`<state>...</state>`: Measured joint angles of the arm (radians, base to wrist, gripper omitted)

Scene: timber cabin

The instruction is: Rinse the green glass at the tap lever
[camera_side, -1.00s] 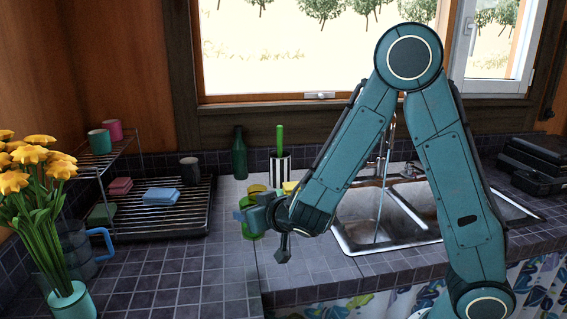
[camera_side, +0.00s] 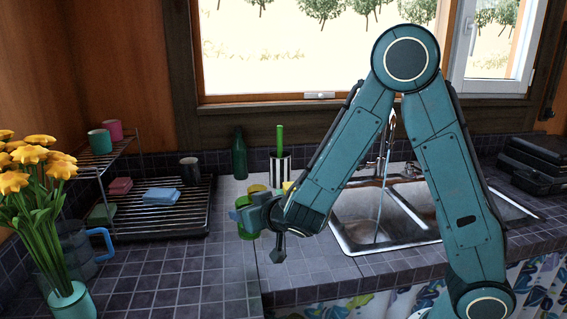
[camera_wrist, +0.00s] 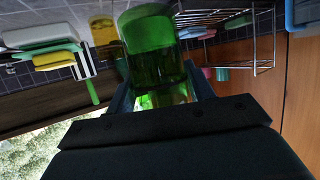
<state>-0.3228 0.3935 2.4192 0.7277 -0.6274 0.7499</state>
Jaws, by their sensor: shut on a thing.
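The green glass (camera_wrist: 153,35) is between the fingers of my gripper (camera_wrist: 160,95) in the wrist view, and they are shut on it. In the side view my gripper (camera_side: 250,214) holds the green glass (camera_side: 246,231) over the counter, left of the sink; the fingers partly hide it. I cannot tell whether the glass touches the counter. The tap (camera_side: 388,150) stands behind the sink (camera_side: 366,243), partly behind my arm. A thin stream of water (camera_side: 381,210) runs into the left basin. The tap lever is not clear.
A yellow glass (camera_side: 257,189) stands just behind my gripper. Near it are a striped holder (camera_side: 279,172) with a green-handled brush and a green bottle (camera_side: 239,154). A drying rack (camera_side: 150,220) is to the left. The front tiled counter (camera_side: 190,285) is clear.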

